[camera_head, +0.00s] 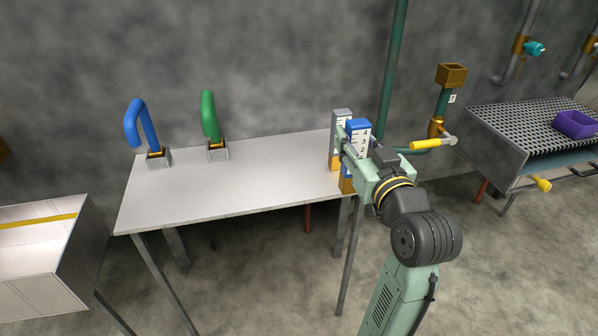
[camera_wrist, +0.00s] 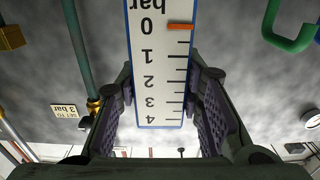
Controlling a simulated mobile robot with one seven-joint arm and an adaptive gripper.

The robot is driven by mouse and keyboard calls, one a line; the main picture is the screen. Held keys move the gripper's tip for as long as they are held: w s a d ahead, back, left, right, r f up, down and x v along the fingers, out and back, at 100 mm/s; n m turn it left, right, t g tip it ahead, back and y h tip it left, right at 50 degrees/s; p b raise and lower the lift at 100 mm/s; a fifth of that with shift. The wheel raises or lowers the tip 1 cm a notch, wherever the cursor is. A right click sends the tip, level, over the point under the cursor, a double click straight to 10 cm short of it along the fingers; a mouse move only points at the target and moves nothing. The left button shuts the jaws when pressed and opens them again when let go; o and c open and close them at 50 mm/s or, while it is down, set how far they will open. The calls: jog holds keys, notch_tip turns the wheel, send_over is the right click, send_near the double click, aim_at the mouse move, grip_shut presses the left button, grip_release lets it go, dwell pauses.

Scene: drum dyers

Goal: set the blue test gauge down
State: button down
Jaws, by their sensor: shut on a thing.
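The blue test gauge (camera_head: 358,126) is an upright block with a blue top, a white numbered scale and a yellow-orange lower part. My gripper (camera_head: 351,146) is shut on it at the right end of the table (camera_head: 235,185). In the wrist view the gauge's white scale (camera_wrist: 160,60) shows upside down between the fingers (camera_wrist: 160,100), with blue edges and an orange mark near 0. The arm partly hides the gauge in the head view. Its lower end overlaps the table's right edge in the picture, and I cannot tell whether it touches the top.
A grey gauge (camera_head: 341,117) stands close behind and left of the blue one. Blue (camera_head: 142,124) and green (camera_head: 209,116) hooked handles stand at the table's back left. The table's middle is clear. A pipe (camera_head: 393,70) rises behind; a "SET TO 3 bar" sign (camera_wrist: 69,111) shows.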

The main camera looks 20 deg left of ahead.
jog(key=w+a+f+p, duration=0.3)
jog(key=w+a+f, duration=0.2)
jog(key=w+a, duration=0.5)
jog(key=shift+w+a, duration=0.2)
jog(key=shift+a, duration=0.85)
jog(key=shift+f, duration=0.25)
jog(key=c, duration=1.4)
grip_release()
